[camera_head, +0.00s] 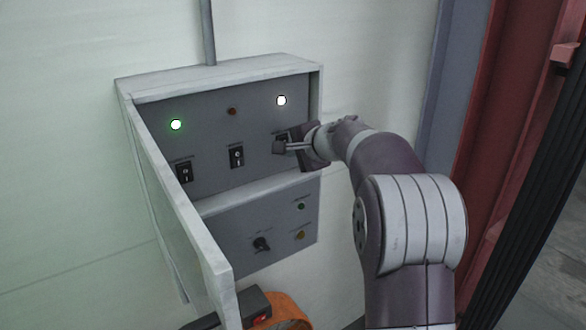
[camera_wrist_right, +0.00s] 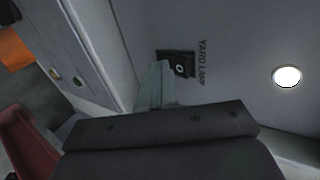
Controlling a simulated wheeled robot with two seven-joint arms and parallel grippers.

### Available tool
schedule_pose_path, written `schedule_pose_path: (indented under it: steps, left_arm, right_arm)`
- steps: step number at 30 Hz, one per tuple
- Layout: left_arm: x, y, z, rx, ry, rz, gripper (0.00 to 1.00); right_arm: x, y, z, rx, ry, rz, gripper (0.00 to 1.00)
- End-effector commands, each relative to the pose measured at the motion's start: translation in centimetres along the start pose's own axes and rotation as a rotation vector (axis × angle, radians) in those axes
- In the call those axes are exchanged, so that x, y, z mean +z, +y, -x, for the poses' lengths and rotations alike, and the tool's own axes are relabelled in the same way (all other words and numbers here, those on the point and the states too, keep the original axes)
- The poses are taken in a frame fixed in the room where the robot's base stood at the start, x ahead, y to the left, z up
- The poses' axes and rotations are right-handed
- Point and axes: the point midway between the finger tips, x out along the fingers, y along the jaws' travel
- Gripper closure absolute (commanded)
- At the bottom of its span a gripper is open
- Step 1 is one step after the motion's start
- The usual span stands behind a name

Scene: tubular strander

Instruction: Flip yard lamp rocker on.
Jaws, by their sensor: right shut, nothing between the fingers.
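The yard lamp rocker is a black switch (camera_wrist_right: 177,63) in the right wrist view, beside a "YARD LAMP" label (camera_wrist_right: 205,60). A pale round mark shows on its face. In the head view, it is at the right end of the row, mostly hidden behind my right gripper (camera_head: 280,147). That gripper is shut and empty, with its tips at the rocker. In the right wrist view its fingers (camera_wrist_right: 155,88) reach up to the rocker's lower edge; I cannot tell whether they touch. A white lamp (camera_head: 282,100) above the rocker is lit. My left gripper is not in view.
Two more black rockers (camera_head: 237,156) (camera_head: 185,172) sit left on the grey panel. A green lamp (camera_head: 176,124) is lit; a brown one (camera_head: 232,111) is dark. The cabinet door (camera_head: 180,220) stands open at left. A ledge (camera_head: 255,192) and a lower panel with a knob (camera_head: 261,244) lie below.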

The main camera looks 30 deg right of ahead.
Motion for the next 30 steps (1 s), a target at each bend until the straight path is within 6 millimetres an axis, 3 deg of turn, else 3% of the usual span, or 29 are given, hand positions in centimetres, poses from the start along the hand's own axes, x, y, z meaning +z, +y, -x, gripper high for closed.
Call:
schedule_pose_path:
  steps: [1,17,30]
  left_arm:
    - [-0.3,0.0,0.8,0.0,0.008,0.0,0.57]
    - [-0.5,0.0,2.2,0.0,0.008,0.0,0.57]
    - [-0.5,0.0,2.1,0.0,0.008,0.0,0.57]
  right_arm:
    - [0.0,-0.4,0.2,0.004,0.0,-0.001,1.0]
    - [-0.1,-2.5,1.3,-0.008,0.005,0.003,1.0]
    - [0.1,-2.0,1.0,0.004,-0.002,0.0,1.0]
